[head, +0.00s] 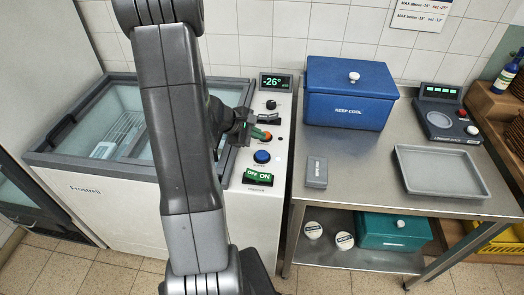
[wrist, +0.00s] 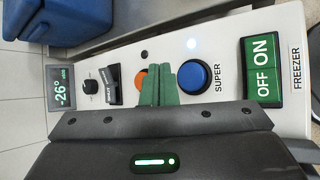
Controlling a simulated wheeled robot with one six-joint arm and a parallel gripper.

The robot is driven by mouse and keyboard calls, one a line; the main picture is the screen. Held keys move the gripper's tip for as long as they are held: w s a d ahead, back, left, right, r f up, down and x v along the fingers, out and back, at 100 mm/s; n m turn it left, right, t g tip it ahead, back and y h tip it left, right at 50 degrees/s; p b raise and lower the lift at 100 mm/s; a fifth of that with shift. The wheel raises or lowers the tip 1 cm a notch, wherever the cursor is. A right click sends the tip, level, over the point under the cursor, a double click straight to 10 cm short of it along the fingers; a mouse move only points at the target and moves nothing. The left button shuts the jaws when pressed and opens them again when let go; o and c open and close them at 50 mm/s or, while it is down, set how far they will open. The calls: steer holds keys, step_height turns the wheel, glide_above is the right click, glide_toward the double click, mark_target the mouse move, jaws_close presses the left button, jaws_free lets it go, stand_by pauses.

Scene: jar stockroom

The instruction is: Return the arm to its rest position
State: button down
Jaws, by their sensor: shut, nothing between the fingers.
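My gripper (head: 259,134) is over the freezer's control panel in the head view. Its green fingertips are together and hold nothing; they also show in the wrist view (wrist: 160,85). The fingers point at the panel near an orange button (wrist: 141,80), which they partly cover, and a blue SUPER button (wrist: 193,75). I cannot tell whether the fingertips touch the panel. My arm crosses the middle of the head view and hides part of the freezer (head: 110,192).
The freezer display (head: 275,82) reads -26°, and the green switch (head: 258,178) shows ON. To the right, a steel table (head: 350,170) bears a blue KEEP COOL box (head: 347,95), a grey tray (head: 440,171) and a scale (head: 443,120). A teal box (head: 393,231) stands on the shelf below.

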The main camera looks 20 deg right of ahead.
steer(key=shift+f, duration=0.15)
stand_by(0.5)
step_height(320, 180, down, 2)
steer(key=shift+f+b, duration=0.1)
steer(key=shift+b, duration=0.75)
steer(key=p, duration=0.3)
steer(key=shift+r, duration=0.35)
steer(key=shift+p, duration=0.6)
steer(key=shift+r+p, duration=0.35)
steer(key=shift+p, duration=0.05)
step_height(320, 180, up, 5)
steer(key=p, duration=0.2)
steer(key=shift+f+p, duration=0.1)
steer(key=shift+p, duration=0.25)
steer(key=shift+f, duration=0.1)
